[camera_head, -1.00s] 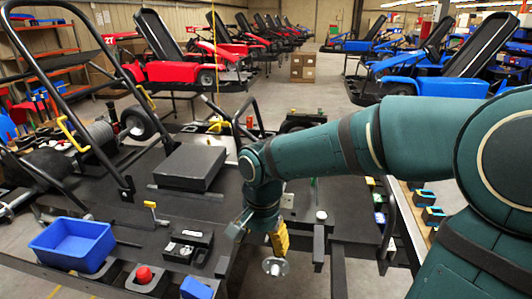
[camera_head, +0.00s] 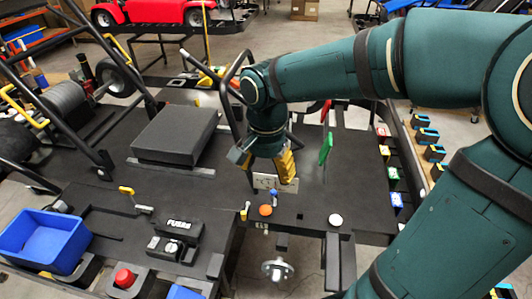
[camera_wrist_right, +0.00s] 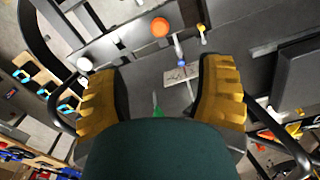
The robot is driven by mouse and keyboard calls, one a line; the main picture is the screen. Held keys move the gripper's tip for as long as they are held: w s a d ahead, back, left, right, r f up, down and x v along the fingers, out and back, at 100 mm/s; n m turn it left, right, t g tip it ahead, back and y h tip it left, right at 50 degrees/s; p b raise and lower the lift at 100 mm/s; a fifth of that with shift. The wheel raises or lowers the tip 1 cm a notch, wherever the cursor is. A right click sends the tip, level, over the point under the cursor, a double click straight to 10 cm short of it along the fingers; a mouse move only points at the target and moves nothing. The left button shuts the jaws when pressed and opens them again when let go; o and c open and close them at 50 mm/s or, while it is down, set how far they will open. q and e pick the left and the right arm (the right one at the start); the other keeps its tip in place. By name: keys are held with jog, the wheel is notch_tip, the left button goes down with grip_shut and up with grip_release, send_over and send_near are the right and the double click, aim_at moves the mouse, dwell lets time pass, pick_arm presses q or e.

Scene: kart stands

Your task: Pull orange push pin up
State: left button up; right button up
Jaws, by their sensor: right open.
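The orange push pin (camera_head: 265,210) is a small round orange knob on the dark kart deck, near the deck's front edge. It also shows at the top of the right wrist view (camera_wrist_right: 160,26), ahead of the fingers. My right gripper (camera_head: 287,166) is above the deck, beyond the pin in the head view. Its yellow fingers are wide apart in the right wrist view (camera_wrist_right: 160,88), with nothing between the pads. The gripper is apart from the pin. The pin's lower part is hidden. My left gripper is out of view.
A small blue knob (camera_head: 273,194) stands just behind the pin, and a yellow toggle (camera_head: 245,209) is to its left. A white knob (camera_head: 335,220) and an upright green piece (camera_head: 326,149) are to the right. A blue bin (camera_head: 45,240) is at left.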

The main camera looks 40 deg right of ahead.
aim_at(267, 208)
notch_tip(267, 208, down, 14)
jog(key=shift+r+b, duration=0.15)
jog(key=shift+b, duration=0.5)
jog(key=shift+a, duration=0.1)
grip_shut()
jog(key=shift+r+p, duration=0.35)
jog(key=shift+r, duration=0.3)
jog(key=shift+c, duration=0.9)
grip_release()
notch_tip(267, 208, up, 12)
